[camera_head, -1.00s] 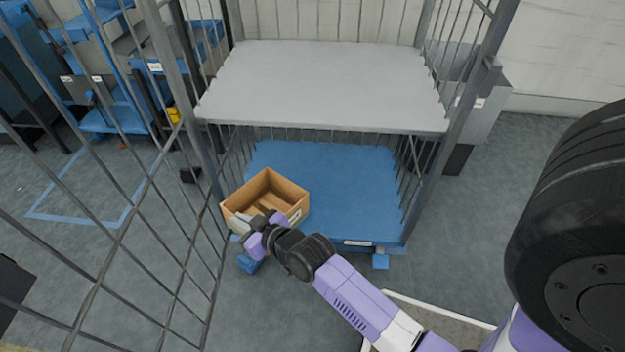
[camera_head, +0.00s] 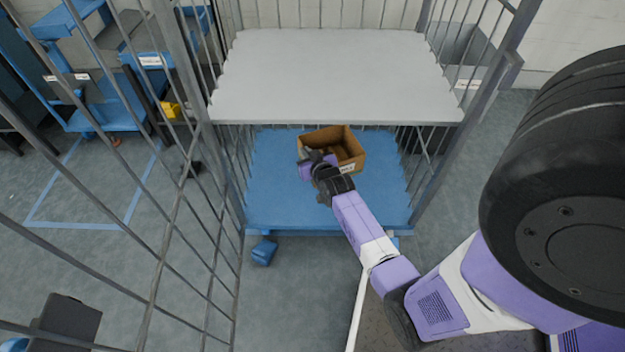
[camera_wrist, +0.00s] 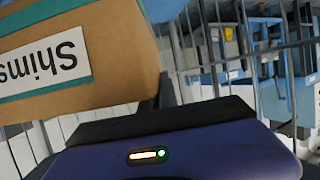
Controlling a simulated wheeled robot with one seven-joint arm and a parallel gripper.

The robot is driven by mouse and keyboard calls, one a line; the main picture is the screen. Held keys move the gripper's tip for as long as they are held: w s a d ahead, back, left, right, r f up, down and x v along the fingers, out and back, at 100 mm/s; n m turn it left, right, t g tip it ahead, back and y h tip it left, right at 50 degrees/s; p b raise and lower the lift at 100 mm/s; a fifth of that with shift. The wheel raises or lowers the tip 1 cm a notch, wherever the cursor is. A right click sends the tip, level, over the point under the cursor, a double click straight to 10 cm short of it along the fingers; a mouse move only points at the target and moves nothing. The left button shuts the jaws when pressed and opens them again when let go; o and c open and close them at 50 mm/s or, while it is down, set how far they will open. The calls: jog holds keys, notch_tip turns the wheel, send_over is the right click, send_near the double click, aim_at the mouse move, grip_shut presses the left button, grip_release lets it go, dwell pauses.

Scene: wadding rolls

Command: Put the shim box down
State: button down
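The shim box (camera_head: 350,152) is an open-topped brown box with a white label. In the head view it is over the blue lower deck (camera_head: 285,190) of the cage trolley, towards the back and under the grey shelf. In the wrist view the box (camera_wrist: 110,85) fills the upper left, its "Shims" label upside down. My gripper (camera_head: 312,160) is at the box's near left side. Its fingers are mostly hidden, but the box moves with it, so it appears shut on the box wall. I cannot tell whether the box touches the deck.
The grey upper shelf (camera_head: 335,75) hangs close above the box. Mesh side walls (camera_head: 232,165) flank the deck, and an open mesh panel (camera_head: 150,210) stands at the left. The front and left of the deck are bare. A blue rack (camera_head: 110,95) stands behind left.

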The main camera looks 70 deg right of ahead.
jog(key=shift+f+b, duration=5.9)
jog(key=shift+f, duration=2.75)
jog(key=shift+f, duration=0.15)
jog(key=c, duration=1.6)
grip_release()
